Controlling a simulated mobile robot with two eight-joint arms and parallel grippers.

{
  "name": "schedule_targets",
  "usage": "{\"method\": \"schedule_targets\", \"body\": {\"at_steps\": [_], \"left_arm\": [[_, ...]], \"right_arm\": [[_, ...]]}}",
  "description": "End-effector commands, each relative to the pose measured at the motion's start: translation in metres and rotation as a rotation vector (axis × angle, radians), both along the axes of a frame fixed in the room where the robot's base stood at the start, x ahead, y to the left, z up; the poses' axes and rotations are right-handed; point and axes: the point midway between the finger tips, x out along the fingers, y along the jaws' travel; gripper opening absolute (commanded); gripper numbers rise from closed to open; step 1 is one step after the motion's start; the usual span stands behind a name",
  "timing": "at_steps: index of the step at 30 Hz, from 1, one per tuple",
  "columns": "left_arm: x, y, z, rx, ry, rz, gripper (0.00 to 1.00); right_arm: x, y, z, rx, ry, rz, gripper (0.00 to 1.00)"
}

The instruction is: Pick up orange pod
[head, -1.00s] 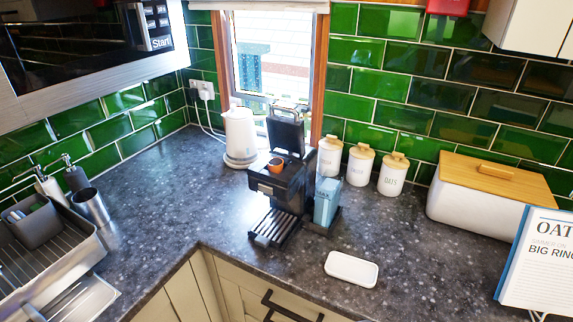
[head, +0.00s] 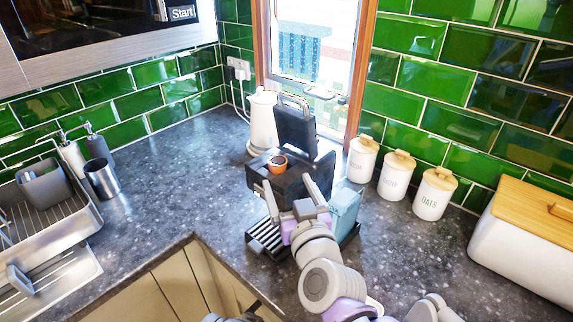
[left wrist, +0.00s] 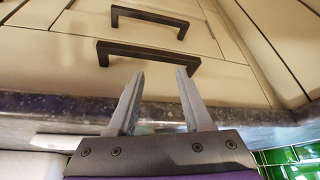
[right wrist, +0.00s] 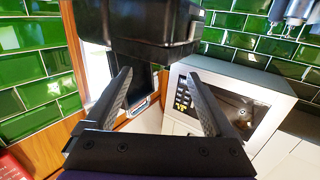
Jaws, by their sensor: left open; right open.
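The orange pod (head: 277,163) sits in the top of the black coffee machine (head: 262,180), whose lid (head: 296,130) stands raised. In the head view my right gripper (head: 288,184) is in front of the machine, just below and in front of the pod, fingers apart and empty. In the right wrist view the open right gripper (right wrist: 160,76) has the dark machine body (right wrist: 140,35) ahead of it; the pod does not show there. My left gripper (left wrist: 160,73) is open and empty in the left wrist view, facing the cupboard drawers. I cannot clearly tell it in the head view.
A blue carton (head: 344,208) stands right of the machine, close to my right gripper. A white kettle (head: 262,125) is behind left. Several lidded jars (head: 395,178) and a bread bin (head: 525,245) line the wall. Dark drawer handles (left wrist: 145,57) face my left gripper.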

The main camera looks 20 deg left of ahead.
Motion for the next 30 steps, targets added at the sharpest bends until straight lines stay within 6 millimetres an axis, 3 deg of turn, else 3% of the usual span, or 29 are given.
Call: {"method": "schedule_targets", "body": {"at_steps": [4, 13, 21, 30], "left_arm": [[0.000, 0.000, 0.001, 0.000, 0.000, 0.000, 0.50], [0.001, 0.000, 0.003, 0.000, -0.001, 0.000, 0.50], [0.002, 0.000, 0.008, 0.000, -0.003, 0.000, 0.50], [0.002, 0.000, 0.008, 0.000, -0.003, 0.000, 0.50]], "right_arm": [[0.020, 0.014, -0.001, -0.001, 0.000, -0.001, 0.88], [0.038, 0.028, -0.001, -0.001, 0.001, 0.000, 0.88], [0.067, 0.051, 0.001, 0.000, 0.001, 0.000, 0.88], [0.072, 0.055, 0.000, 0.000, 0.002, 0.000, 0.88]]}}
